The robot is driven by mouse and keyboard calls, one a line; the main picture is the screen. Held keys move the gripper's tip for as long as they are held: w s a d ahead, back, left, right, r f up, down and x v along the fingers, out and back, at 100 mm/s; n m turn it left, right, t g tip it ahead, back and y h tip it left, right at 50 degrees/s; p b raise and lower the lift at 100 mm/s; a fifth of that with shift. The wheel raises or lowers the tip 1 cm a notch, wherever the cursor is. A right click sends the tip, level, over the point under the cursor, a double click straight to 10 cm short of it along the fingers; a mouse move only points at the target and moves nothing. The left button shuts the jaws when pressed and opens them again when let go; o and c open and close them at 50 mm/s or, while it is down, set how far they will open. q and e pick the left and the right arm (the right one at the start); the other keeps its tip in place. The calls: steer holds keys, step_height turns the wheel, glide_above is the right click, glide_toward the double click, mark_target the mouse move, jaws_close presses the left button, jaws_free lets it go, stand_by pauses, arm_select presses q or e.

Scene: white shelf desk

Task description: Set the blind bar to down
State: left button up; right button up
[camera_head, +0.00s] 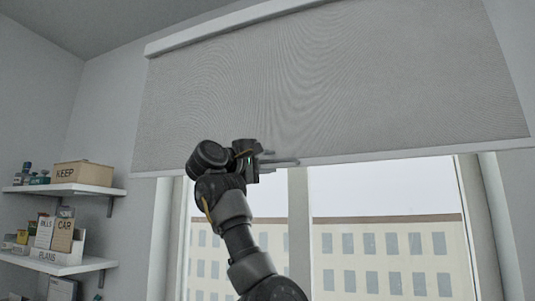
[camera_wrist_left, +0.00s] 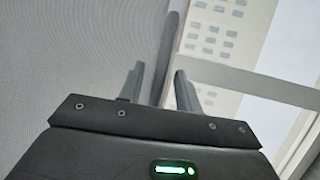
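The grey roller blind (camera_head: 330,85) hangs over the upper part of the window, with its pale blind bar (camera_head: 400,154) along the lower edge. The bar is well above the bottom of the picture, and bare glass shows below it. My left gripper (camera_head: 285,162) is at the bar, left of its middle. In the left wrist view the two fingers (camera_wrist_left: 160,90) stand apart, and the bar (camera_wrist_left: 172,50) runs as a grey strip into the space between them. I cannot tell whether either finger touches it. My right gripper is not in view.
Two white wall shelves are at the left: the upper one (camera_head: 75,189) holds a KEEP box (camera_head: 83,174) and small bottles, the lower one (camera_head: 60,266) boxes and folders. A window post (camera_head: 298,225) stands below the bar. Space in front of the right pane is free.

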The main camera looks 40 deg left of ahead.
arm_select(q)
steer(key=shift+w, duration=0.4)
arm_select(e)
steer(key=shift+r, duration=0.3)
arm_select(q)
jaws_close()
